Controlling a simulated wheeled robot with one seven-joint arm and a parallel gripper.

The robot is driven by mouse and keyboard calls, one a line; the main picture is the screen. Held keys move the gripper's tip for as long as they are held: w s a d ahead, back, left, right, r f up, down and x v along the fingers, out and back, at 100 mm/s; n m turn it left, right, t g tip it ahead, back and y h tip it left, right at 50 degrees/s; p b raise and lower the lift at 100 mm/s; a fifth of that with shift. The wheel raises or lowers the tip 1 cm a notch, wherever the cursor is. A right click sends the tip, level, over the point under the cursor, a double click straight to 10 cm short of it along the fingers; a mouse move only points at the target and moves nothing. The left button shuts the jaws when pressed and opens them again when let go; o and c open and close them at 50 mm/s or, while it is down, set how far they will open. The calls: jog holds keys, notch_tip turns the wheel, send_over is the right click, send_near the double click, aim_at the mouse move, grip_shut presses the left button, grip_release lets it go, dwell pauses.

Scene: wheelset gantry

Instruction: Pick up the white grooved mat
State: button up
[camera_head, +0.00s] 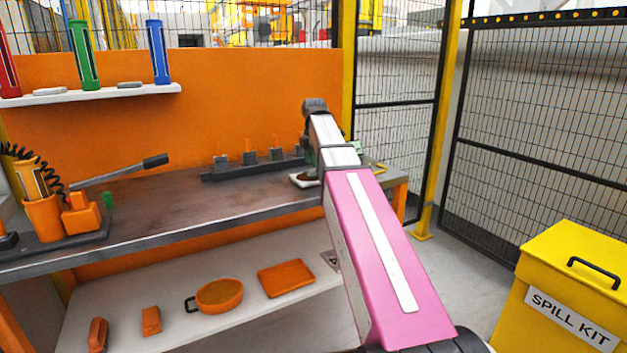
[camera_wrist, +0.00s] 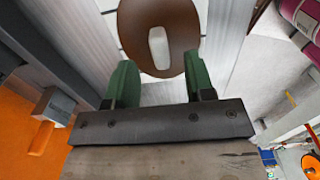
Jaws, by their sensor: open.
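The white grooved mat (camera_head: 296,183) lies on the bench near its right end, partly behind my arm. A brown thing (camera_head: 309,175) sits on it. In the wrist view, white mat surface with thin lines (camera_wrist: 160,94) shows between my gripper's fingers, largely covered by a brown oval piece with a white block (camera_wrist: 158,47) on it. My gripper (camera_wrist: 158,78) is open, with green fingers apart on either side of the oval's near edge. Nothing is clearly held. I cannot tell whether the fingers touch the mat. In the head view, my arm hides most of my gripper.
A dark rack (camera_head: 255,165) with grey blocks stands behind the mat on the bench (camera_head: 180,205). A long-handled tool and an orange cup (camera_head: 42,218) stand at the left. The lower shelf holds orange items. A yellow spill kit box (camera_head: 570,290) stands right.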

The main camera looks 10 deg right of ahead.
aim_at(314, 175)
notch_tip(314, 175, down, 4)
jog(key=shift+a+r, duration=0.1)
grip_shut()
jog(key=shift+r, duration=0.2)
